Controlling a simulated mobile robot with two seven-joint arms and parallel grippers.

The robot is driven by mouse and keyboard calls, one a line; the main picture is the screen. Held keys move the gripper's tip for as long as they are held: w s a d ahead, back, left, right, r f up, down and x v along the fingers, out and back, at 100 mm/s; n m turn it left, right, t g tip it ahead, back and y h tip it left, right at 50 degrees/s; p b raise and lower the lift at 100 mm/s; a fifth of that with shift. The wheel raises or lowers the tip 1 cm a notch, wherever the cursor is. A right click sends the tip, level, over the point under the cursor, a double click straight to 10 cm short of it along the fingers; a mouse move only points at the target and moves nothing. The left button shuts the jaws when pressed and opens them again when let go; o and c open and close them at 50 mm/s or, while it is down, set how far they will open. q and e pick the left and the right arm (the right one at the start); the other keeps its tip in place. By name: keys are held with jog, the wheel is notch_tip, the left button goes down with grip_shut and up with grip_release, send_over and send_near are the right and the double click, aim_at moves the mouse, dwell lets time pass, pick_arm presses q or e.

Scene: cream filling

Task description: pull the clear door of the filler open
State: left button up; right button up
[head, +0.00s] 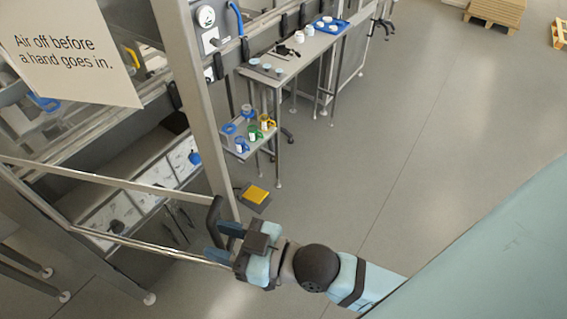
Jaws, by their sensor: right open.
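The filler (140,190) stands at the left with a grey metal frame. An upright grey post (196,100) and slanting silver rails (110,178) bound its near side. The clear door's panel is hard to make out against the frame. A black curved handle (213,212) shows by the lower end of the post. My right gripper (218,242) comes in from the right and is open, its fingers at the lower part of the handle. Whether they touch it or stand around it, I cannot tell. My left gripper is out of view.
A sign (68,45) reading "Air off before a hand goes in." hangs at upper left. A grey bench (290,62) with small cups and a lower shelf with coloured-handled jugs (252,131) stand behind. A yellow pedal (257,194) lies on the floor. Open grey floor (400,140) lies right.

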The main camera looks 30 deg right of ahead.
jog(key=b+v, duration=0.2)
jog(key=v, duration=1.1)
jog(key=shift+c, duration=0.5)
